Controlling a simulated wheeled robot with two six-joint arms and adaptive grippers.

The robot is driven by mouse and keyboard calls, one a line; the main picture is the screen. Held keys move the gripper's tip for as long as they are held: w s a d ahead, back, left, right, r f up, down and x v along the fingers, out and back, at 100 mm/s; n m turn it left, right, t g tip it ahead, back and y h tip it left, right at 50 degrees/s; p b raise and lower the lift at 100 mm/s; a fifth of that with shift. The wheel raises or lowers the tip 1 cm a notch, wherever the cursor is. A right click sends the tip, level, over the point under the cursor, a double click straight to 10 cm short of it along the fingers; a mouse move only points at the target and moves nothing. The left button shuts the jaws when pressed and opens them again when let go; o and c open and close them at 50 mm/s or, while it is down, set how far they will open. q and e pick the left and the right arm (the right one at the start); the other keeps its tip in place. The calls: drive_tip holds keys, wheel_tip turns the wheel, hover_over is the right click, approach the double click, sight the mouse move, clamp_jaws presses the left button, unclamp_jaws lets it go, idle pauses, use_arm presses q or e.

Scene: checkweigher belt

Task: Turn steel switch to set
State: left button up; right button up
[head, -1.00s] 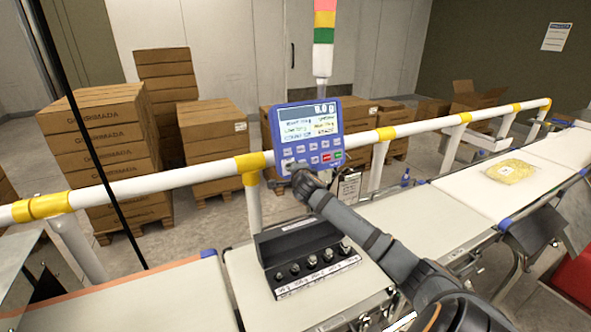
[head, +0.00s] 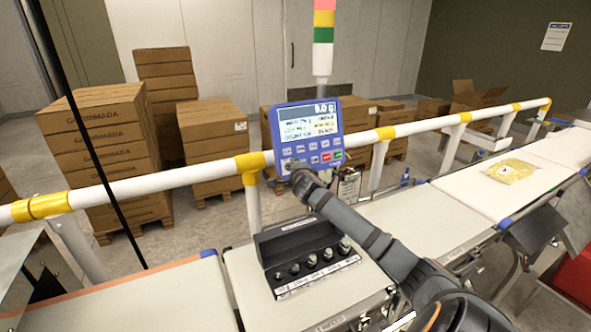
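The blue control panel (head: 307,137) stands above the belt, with a lit display reading 0.0 g and rows of buttons. The steel switch appears to be at the panel's lower left corner (head: 289,164); it is small and its position cannot be read. My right arm comes in from the lower right. My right gripper (head: 298,170) is at that corner, its tip in front of or touching the switch. The fingers are too small and foreshortened to tell whether they are shut on it. My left gripper is not in view.
A black holder (head: 285,244) with several steel weights stands on the weighing platform below the panel. A white and yellow rail (head: 150,183) runs behind. A yellow bag (head: 510,171) lies on the right belt (head: 462,190). Stacked cartons (head: 108,150) stand behind the rail.

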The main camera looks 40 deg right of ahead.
drive_tip(key=v, duration=0.7)
drive_tip(key=shift+s+a, duration=0.15)
drive_tip(key=shift+a, duration=0.05)
idle(0.4)
